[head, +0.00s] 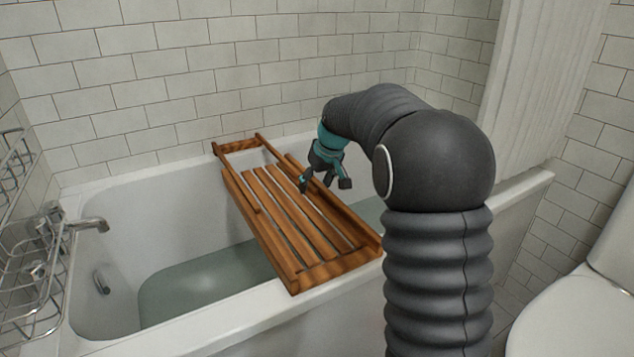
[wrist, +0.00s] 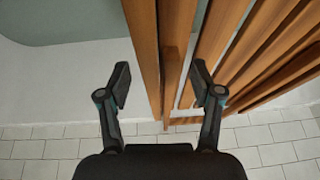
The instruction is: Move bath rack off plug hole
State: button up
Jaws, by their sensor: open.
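The wooden bath rack (head: 284,212) lies across the bathtub (head: 215,330), from the far rim to the near rim. It has long slats and raised side rails. My gripper (head: 325,182) is open and empty over the rack's right side. In the wrist view my gripper (wrist: 160,87) has its fingers apart, with one long rail of the rack (wrist: 144,50) between them in the picture. I cannot tell whether the fingers touch the wood. The plug hole does not show; water (head: 205,287) covers the tub floor.
A tap (head: 88,224) and a wire shelf (head: 25,265) are at the tub's left end. The tiled wall (head: 220,70) runs behind the tub. A white curtain (head: 535,80) hangs at the right, and a toilet (head: 575,320) stands at the lower right.

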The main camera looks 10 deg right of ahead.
jog(key=v, duration=1.2)
jog(key=shift+m+g, duration=0.3)
jog(key=shift+m, duration=0.6)
jog(key=f, duration=0.2)
jog(key=s+f, duration=0.1)
jog(key=shift+s+d+f, duration=0.1)
jog(key=shift+d+f, duration=0.25)
jog(key=shift+f, duration=0.05)
jog(key=shift+m+h, duration=0.5)
jog(key=shift+m, duration=0.2)
jog(key=s, duration=0.2)
jog(key=s+f, duration=0.1)
jog(key=s, duration=0.1)
jog(key=s+f, duration=0.1)
jog(key=s, duration=0.2)
jog(key=shift+f+p, duration=0.1)
jog(key=shift+p, duration=0.25)
jog(key=s+a+r+t+p, duration=0.1)
jog(key=s+p, duration=0.1)
jog(key=s, duration=1.2)
jog(key=s+a+r+t+h+p, duration=0.1)
jog(key=s+r+p, duration=0.1)
jog(key=s, duration=1.2)
jog(key=shift+a+p, duration=0.2)
jog(key=shift+p, duration=0.45)
